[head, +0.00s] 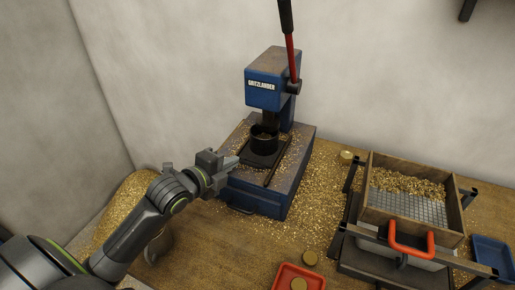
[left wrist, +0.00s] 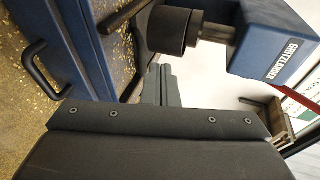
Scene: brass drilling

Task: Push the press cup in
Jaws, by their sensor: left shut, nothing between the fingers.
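The press cup (head: 264,136) is a dark round cup on the black plate of the blue press (head: 265,95), under the ram. The cup also shows in the left wrist view (left wrist: 173,29), with the press ram close to its mouth. My left gripper (head: 234,163) is at the front left edge of the press base, a little short of the cup, with its fingers pointing toward it. Its fingers (left wrist: 160,84) are shut and empty, and appear apart from the cup. My right gripper is in neither view.
The press lever (head: 289,50) stands raised. Brass chips cover the bench around the press. A wooden sieve box (head: 408,225) with a red handle (head: 410,250) stands to the right. A red tray (head: 285,272) with discs lies in front, and a blue tray (head: 490,250) is at far right.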

